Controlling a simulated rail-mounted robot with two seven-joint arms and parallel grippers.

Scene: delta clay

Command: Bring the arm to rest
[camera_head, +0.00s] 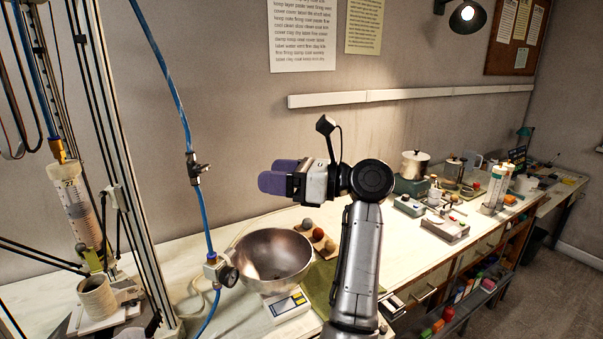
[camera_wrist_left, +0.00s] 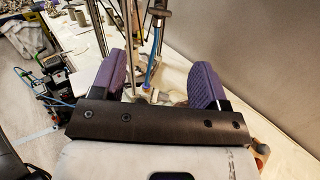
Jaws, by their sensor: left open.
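My left gripper (camera_head: 281,176) is raised above the bench, with its purple padded fingers pointing left in the head view. In the left wrist view the two purple fingers (camera_wrist_left: 157,88) stand wide apart with nothing between them, so the gripper is open and empty. My left arm rises from the bottom of the head view, and the gripper is up and left of its dark wrist joint. My right gripper is not in view.
A metal bowl (camera_head: 272,262) stands on a scale (camera_head: 287,306) below the gripper, beside several small balls. A printer frame with a clay tube (camera_head: 76,205) and a blue hose is at left. Jars and tools crowd the bench at right. Air around the gripper is clear.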

